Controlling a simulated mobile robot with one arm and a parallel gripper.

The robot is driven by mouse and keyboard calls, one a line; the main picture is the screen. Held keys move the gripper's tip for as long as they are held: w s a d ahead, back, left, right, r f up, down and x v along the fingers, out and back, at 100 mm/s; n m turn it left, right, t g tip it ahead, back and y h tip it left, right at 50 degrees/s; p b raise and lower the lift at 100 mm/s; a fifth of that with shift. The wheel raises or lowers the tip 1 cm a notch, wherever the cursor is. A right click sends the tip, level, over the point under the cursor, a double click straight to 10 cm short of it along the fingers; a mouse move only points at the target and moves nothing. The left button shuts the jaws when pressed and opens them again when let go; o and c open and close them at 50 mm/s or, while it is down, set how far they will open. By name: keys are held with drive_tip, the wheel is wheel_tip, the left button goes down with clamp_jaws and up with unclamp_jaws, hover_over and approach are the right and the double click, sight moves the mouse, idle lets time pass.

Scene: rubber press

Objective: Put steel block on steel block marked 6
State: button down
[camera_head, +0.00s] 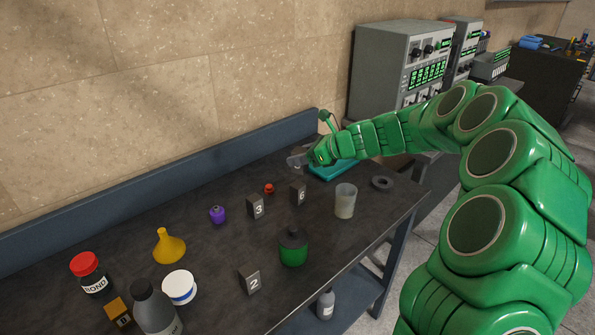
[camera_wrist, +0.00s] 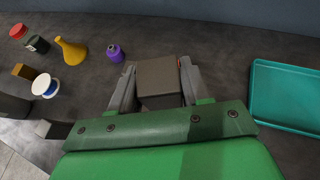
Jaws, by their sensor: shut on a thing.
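My gripper (camera_head: 301,159) is at the far side of the table in the head view, beside the teal tray. In the wrist view its two fingers (camera_wrist: 159,90) close around a dark grey steel block (camera_wrist: 157,76). The steel block marked 6 (camera_head: 299,193) stands upright on the table, nearer the viewer than my gripper. Other grey blocks stand upright, one marked 3 (camera_head: 256,207) to its left and one marked 2 (camera_head: 250,279) nearer the front. I cannot make out the block marked 6 in the wrist view.
The teal tray (camera_wrist: 284,97) lies right of my gripper. A translucent cup (camera_head: 345,201), a dark ring (camera_head: 382,184) and a green bottle (camera_head: 293,250) stand near the block marked 6. A small red item (camera_head: 269,188) and purple bottle (camera_head: 217,214) are close by. A raised ledge (camera_head: 150,192) runs behind.

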drive_tip(key=shift+w+a+f, duration=0.25)
drive_tip(key=shift+w+f, duration=0.65)
drive_tip(key=shift+f, duration=0.25)
drive_tip(key=shift+w+a+f, duration=0.25)
drive_tip(key=shift+w+f, duration=0.65)
drive_tip(key=shift+f, duration=0.2)
drive_tip(key=shift+w+f, duration=0.1)
drive_tip(key=shift+f, duration=1.5)
drive_tip(key=shift+f, duration=0.15)
drive_tip(key=c, duration=0.5)
unclamp_jaws()
drive_tip(key=shift+d+r, duration=0.15)
drive_tip(key=shift+r, duration=0.05)
drive_tip(key=v, duration=1.1)
drive_tip(key=shift+d, duration=0.25)
